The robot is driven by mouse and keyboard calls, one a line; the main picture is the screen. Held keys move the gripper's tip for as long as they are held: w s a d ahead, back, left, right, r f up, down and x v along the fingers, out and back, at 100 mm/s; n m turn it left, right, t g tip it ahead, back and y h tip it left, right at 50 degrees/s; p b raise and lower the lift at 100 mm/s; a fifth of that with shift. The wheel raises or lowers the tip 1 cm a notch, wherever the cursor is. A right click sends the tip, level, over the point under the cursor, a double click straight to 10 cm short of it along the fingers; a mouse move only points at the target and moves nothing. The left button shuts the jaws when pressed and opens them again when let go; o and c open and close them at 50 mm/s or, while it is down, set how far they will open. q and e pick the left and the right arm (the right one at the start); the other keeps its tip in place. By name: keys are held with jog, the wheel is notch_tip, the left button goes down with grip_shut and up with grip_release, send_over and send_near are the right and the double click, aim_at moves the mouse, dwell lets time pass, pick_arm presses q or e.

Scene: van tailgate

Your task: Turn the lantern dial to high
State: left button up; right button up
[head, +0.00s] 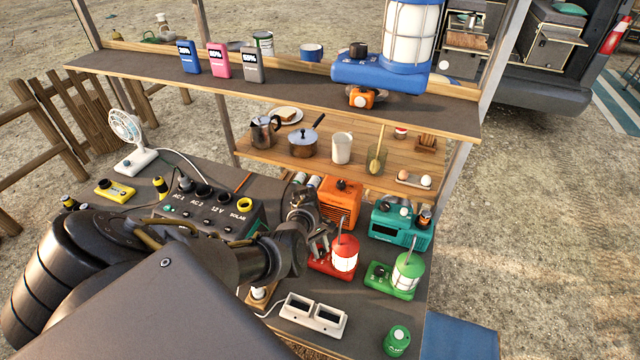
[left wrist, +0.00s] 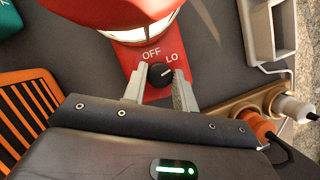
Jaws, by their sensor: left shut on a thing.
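A red lantern (head: 345,243) stands on the grey counter, its front globe glowing white. Its black dial (left wrist: 160,74) shows in the left wrist view on the red base, with OFF and LO printed beside it. The dial's white mark points roughly toward LO. No other label is readable; my right-hand finger in that view covers part of the base. My left gripper (head: 318,247) reaches the lantern base from the left. In the left wrist view my left gripper (left wrist: 160,88) has one finger on each side of the dial and is shut on it. My right gripper is not in view.
A green lantern (head: 407,272) stands right of the red one, with a teal radio (head: 400,226) and an orange speaker (head: 340,200) behind. A white two-window box (head: 313,315) lies in front. A power station (head: 215,215) is at left. A shelf (head: 290,90) hangs above.

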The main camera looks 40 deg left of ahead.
pick_arm(q)
jog(key=m+g, duration=0.1)
jog(key=m, duration=0.2)
jog(key=m+g+y, duration=0.1)
jog(key=m, duration=0.1)
jog(key=shift+w+m+b, duration=0.1)
jog(key=shift+m+b, duration=0.3)
dwell(0.4)
jog(key=o, duration=1)
jog(key=v, duration=1)
jog(key=shift+w+r, duration=0.2)
jog(key=shift+r, duration=0.2)
